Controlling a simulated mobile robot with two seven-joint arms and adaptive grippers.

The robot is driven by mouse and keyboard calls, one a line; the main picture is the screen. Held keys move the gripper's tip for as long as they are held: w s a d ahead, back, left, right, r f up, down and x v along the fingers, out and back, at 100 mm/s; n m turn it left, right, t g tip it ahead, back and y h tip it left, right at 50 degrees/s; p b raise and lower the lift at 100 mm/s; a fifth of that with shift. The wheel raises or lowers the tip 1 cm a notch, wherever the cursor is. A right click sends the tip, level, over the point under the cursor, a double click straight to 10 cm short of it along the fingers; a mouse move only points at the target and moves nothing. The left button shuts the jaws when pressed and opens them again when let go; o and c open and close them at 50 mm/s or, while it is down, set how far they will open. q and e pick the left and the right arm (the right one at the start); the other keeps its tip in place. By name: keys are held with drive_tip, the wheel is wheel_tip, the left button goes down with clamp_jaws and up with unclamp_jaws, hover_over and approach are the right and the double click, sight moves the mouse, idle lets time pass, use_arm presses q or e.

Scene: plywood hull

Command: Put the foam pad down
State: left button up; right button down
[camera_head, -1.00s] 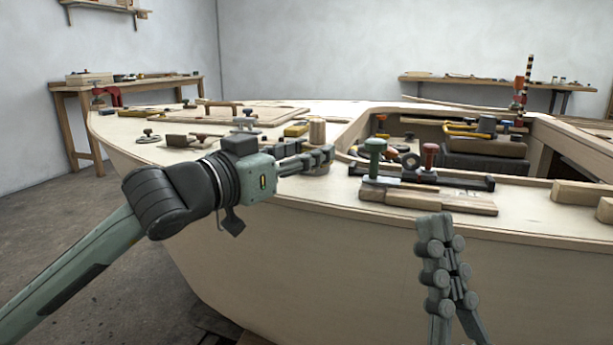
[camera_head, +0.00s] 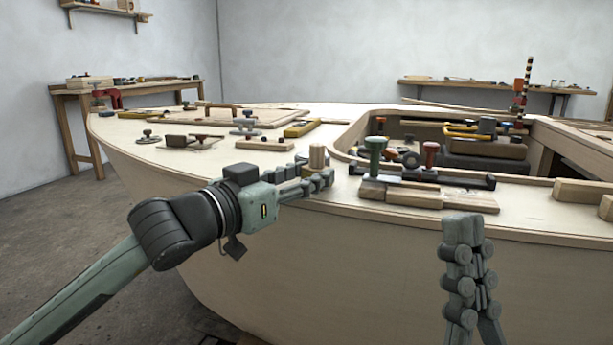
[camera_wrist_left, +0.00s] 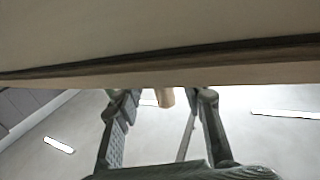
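My left gripper (camera_head: 308,184) is at the near deck edge of the hull, by a short upright wooden cylinder (camera_head: 317,158). In the left wrist view my left gripper (camera_wrist_left: 163,97) has its fingers apart, with nothing held between them. The cylinder also shows there (camera_wrist_left: 166,97), beyond the gap. I cannot identify the foam pad for certain; a flat tan block (camera_head: 264,144) lies on the deck behind my left gripper. My right gripper (camera_head: 468,235) stands in front of the hull side, fingers upward, with no pad visible in it. Its fingers overlap in this view.
Planes and wooden blocks (camera_head: 430,195) lie to the right of my left gripper, beside an open cockpit (camera_head: 480,145) with tools. Clamps and small tools cover the left deck. A workbench (camera_head: 125,88) stands back left.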

use_arm(q)
drive_tip(key=o, duration=0.4)
drive_tip(key=shift+c, duration=0.2)
